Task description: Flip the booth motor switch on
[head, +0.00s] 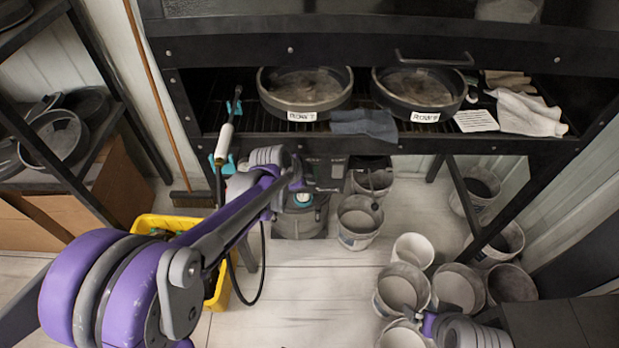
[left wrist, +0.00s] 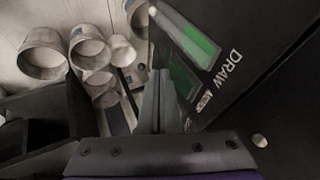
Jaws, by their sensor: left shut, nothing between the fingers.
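A dark control panel (head: 325,172) hangs under the front edge of the booth, with small markings too tiny to read. My left gripper (head: 297,184) is at the panel's left side, largely hidden behind my own purple arm. In the left wrist view its shut, empty fingers (left wrist: 160,75) point along a dark panel face (left wrist: 250,85) marked "DRAW". Pale and green strips (left wrist: 195,40) lie beside the fingertips. I cannot tell which part is the motor switch, its position, or whether the fingers touch it.
Two round pans (head: 305,90) (head: 420,92) sit on the booth's rack, with cloths (head: 530,113) at right. Several buckets (head: 360,222) stand on the floor below. A yellow bin (head: 160,223) is partly behind my left arm. Open floor (head: 310,285) lies in the middle.

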